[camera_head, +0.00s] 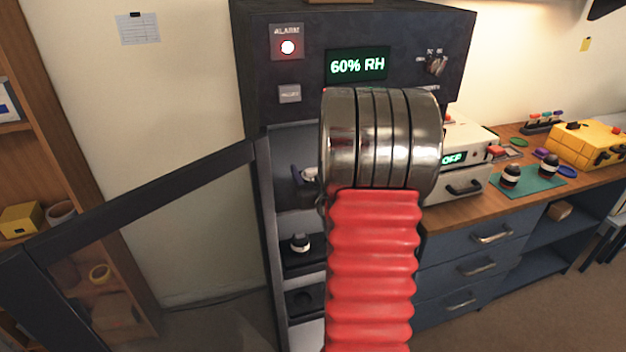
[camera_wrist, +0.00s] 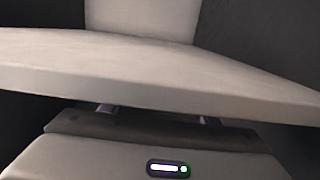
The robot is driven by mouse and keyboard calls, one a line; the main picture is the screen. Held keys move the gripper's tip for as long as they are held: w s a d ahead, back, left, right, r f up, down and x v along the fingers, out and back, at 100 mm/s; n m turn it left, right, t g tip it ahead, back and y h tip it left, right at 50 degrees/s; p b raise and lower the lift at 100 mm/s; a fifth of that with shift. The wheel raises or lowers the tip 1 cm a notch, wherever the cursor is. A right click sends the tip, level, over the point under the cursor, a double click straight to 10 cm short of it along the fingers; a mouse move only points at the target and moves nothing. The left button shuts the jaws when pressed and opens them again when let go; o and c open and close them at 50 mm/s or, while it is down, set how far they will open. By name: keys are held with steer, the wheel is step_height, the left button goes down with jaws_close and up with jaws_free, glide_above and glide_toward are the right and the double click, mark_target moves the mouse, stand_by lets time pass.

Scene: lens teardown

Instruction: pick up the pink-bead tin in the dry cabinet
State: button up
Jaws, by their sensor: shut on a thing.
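The dry cabinet (camera_head: 355,25) stands in the middle of the head view, its dark glass-framed door (camera_head: 140,199) swung open to the left. My red ribbed arm with metal rings covers much of its opening. My gripper (camera_wrist: 157,117) shows at the bottom of the wrist view, its fingers mostly hidden behind a broad pale slab (camera_wrist: 150,75). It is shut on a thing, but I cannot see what. I cannot make out the pink-bead tin or any pink beads. A small dark and white item (camera_head: 308,175) shows on an upper shelf, partly behind my arm.
A lower shelf holds a black and silver lens part (camera_head: 299,243). The alarm lamp (camera_head: 288,47) is lit red and the display (camera_head: 357,65) reads 60% RH. A workbench (camera_head: 455,212) with a yellow case (camera_head: 588,146) stands close on the right. A wooden shelf unit (camera_head: 40,60) is at left.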

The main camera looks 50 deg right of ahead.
steer(key=shift+r, duration=0.15)
step_height(320, 180, up, 10)
stand_by(0.6)
